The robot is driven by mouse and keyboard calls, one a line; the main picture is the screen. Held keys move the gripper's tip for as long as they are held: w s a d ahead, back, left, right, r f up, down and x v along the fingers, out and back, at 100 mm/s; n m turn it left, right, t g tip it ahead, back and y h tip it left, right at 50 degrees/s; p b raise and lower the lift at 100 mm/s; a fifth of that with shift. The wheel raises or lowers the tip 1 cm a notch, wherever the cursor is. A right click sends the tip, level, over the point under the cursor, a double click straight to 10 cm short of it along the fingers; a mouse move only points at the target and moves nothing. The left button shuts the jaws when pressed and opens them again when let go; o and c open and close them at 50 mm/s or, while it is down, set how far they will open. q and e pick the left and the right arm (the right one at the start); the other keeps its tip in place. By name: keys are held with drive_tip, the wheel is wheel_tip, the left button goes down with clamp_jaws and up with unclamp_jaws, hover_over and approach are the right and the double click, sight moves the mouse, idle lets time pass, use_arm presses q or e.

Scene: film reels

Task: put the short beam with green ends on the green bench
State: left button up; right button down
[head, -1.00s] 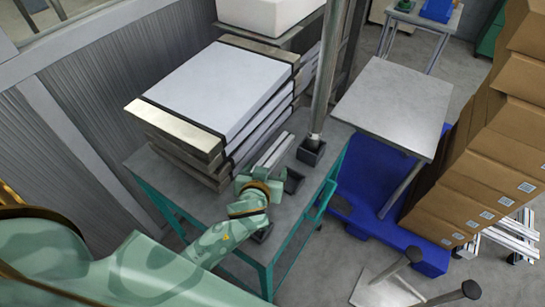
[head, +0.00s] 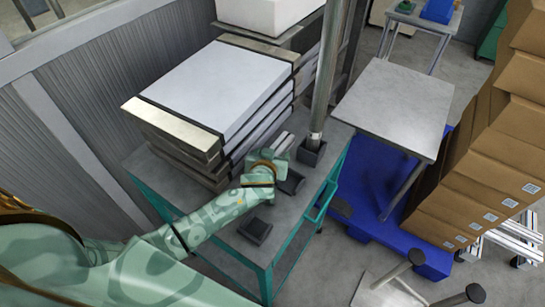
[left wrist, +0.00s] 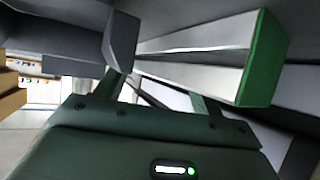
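The short beam (head: 284,143) is silver and lies beside the panel stack, over the bench with a green frame (head: 290,222). My left gripper (head: 275,163) is at its near end and hides part of it in the head view. In the left wrist view the beam (left wrist: 185,62) runs away from me, with its green end (left wrist: 262,62) close at right. The two fingers of my left gripper (left wrist: 158,92) stand apart. One passes below the beam and the other is partly behind a dark block; contact with the beam is unclear. My right gripper is not in view.
A stack of white panels (head: 215,85) fills the bench's left side. Dark holders (head: 292,181) and (head: 256,230) sit on the bench, and a post stands in another (head: 311,152). A grey table (head: 395,105), blue pallet (head: 370,185) and cardboard boxes (head: 485,165) are at right.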

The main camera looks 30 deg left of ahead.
use_arm(q)
clamp_jaws()
wheel_tip(320, 180, up, 3)
drive_tip(key=shift+r+p, duration=0.1)
drive_tip(key=shift+p, duration=0.5)
drive_tip(key=w+d+r+p+v, duration=0.1)
drive_tip(key=d+p+v, duration=0.15)
drive_tip(key=v, duration=1.45)
drive_tip(key=w+a+r+m+h+b, duration=0.2)
drive_tip(key=w+r+h+b, duration=0.1)
drive_tip(key=r, duration=0.5)
drive_tip(key=w+b, duration=0.1)
drive_tip(key=b, duration=0.1)
drive_tip(key=shift+a+r+m+b, duration=0.35)
drive_tip(key=shift+a+r+m, duration=0.05)
drive_tip(key=shift+w, duration=0.15)
